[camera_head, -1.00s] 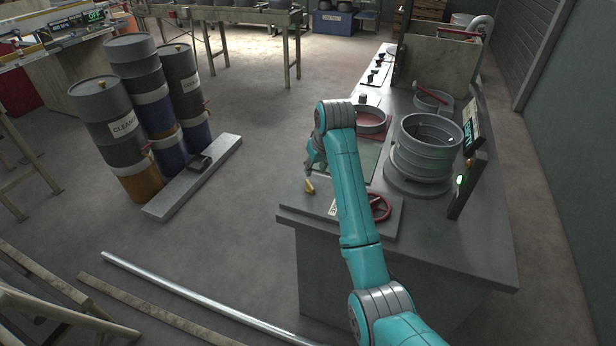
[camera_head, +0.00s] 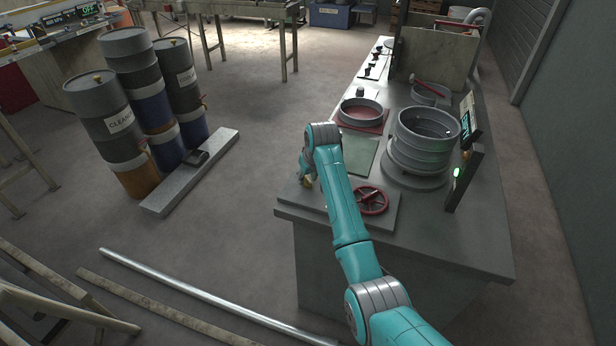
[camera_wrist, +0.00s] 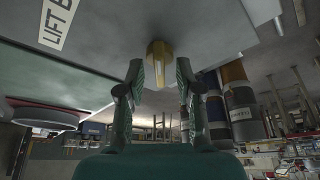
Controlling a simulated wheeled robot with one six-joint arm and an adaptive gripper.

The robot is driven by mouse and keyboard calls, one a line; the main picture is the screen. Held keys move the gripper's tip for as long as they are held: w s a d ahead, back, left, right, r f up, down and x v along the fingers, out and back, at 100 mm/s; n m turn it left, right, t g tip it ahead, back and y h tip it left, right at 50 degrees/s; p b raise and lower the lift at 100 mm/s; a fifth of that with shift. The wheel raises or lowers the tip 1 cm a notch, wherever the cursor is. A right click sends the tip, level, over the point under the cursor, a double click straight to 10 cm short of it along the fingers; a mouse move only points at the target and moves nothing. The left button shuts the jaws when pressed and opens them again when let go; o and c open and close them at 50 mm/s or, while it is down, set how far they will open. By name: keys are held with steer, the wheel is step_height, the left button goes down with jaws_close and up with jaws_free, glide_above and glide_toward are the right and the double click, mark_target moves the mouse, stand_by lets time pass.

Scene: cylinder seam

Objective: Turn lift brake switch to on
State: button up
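The lift brake switch is a small gold knob (camera_wrist: 160,58) in the wrist view, on a grey panel beside a white label (camera_wrist: 57,22) reading "LIFT B", the rest cut off. In the head view the gold switch (camera_head: 308,181) shows at the left front of the bench, partly hidden by my arm. My gripper (camera_wrist: 160,74) is open and empty, one finger each side of the knob in the picture. I cannot tell whether the fingertips touch it. The switch's on or off position is not readable.
A red handwheel (camera_head: 371,200) stands on the same panel, right of my arm. The bench (camera_head: 450,240) also carries a stacked metal cylinder (camera_head: 425,145), a lit display (camera_head: 468,125) and a red-based ring (camera_head: 360,113). Drums (camera_head: 110,120) stand on the floor to the left.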

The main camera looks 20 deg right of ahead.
jaws_close()
steer(key=shift+n, duration=0.3)
steer(key=n, duration=0.1)
steer(key=n+y, duration=0.1)
steer(key=n, duration=0.1)
steer(key=shift+d+n+g+y, duration=0.15)
steer(key=shift+n+g+y, duration=0.15)
steer(key=n+g+y, duration=0.1)
steer(key=n, duration=0.3)
steer(key=shift+w+n, duration=0.1)
steer(key=shift+n, duration=0.2)
steer(key=n+g, duration=0.1)
steer(key=n, duration=0.1)
steer(key=n+g+y, duration=0.1)
steer(key=n, duration=0.2)
steer(key=shift+w+d, duration=0.1)
steer(key=shift+n+g, duration=0.7)
steer(key=shift+n, duration=1.5)
